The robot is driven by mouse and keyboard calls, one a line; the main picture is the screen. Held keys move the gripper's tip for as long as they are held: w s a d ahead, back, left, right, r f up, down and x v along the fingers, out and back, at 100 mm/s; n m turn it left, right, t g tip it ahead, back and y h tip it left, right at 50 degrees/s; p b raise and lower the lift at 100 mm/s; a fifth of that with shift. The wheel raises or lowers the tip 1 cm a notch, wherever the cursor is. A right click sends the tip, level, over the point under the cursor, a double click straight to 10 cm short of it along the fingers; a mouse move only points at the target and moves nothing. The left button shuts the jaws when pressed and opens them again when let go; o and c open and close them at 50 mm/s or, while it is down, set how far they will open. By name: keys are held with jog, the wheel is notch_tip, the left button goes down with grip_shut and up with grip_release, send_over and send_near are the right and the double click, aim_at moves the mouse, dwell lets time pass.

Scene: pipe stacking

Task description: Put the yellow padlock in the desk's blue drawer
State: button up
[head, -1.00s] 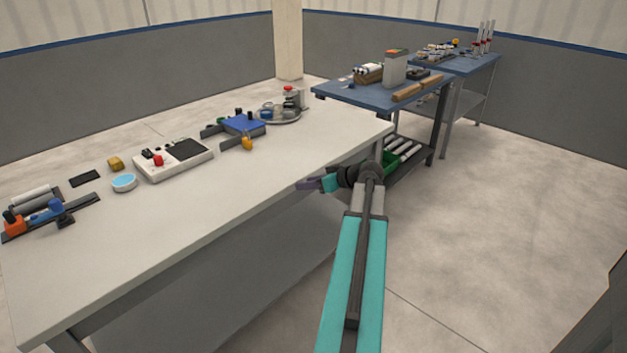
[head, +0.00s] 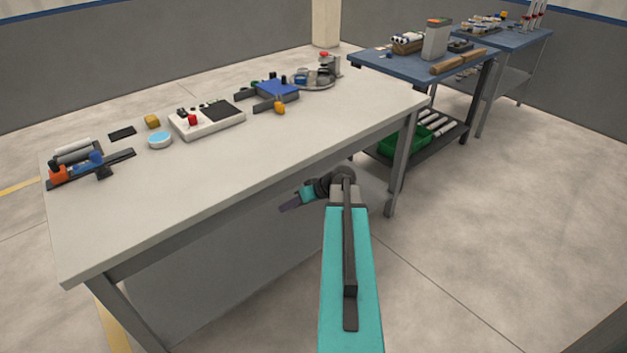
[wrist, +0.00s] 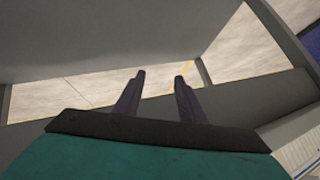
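Two small yellow things lie on the grey-topped desk (head: 215,185): a blocky one (head: 152,121) at the left and a rounder, orange-yellow one (head: 280,108) near a blue block. Both are too small for me to tell which is the padlock. I cannot make out a blue drawer for certain; the blue block (head: 277,90) lies on the desk top at the back right. My gripper (head: 289,206) is in front of the desk's front edge, apart from all these things. In the wrist view my gripper (wrist: 160,77) has its fingers apart with nothing between them.
A white control box (head: 207,119), a light-blue round tin (head: 160,140), a blue-and-orange tool (head: 92,167) and a round tray (head: 312,82) stand on the desk. Its front strip is bare. Blue workbenches (head: 405,69) stand behind right. Floor is clear at right.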

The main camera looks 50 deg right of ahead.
jog(key=s+a+f+g+y, duration=0.1)
jog(key=s+a+f+g, duration=0.3)
jog(key=a+f, duration=0.8)
jog(key=s+a+f+g, duration=0.35)
jog(key=a+f, duration=0.55)
jog(key=a, duration=0.7)
jog(key=s+a+f+g+h, duration=0.1)
jog(key=s+a+f+g, duration=0.1)
jog(key=s, duration=0.4)
jog(key=s+a+f+n+g+h, duration=0.1)
jog(key=s+a+f+g, duration=0.1)
jog(key=s+a+f, duration=0.2)
jog(key=s+a+f+g+h, duration=0.2)
jog(key=s+a+f, duration=0.2)
jog(key=s, duration=0.6)
jog(key=shift+s+a+n, duration=0.25)
jog(key=shift+a+n, duration=0.15)
jog(key=shift+a, duration=0.4)
jog(key=shift+c, duration=0.7)
jog(key=shift+a, duration=0.1)
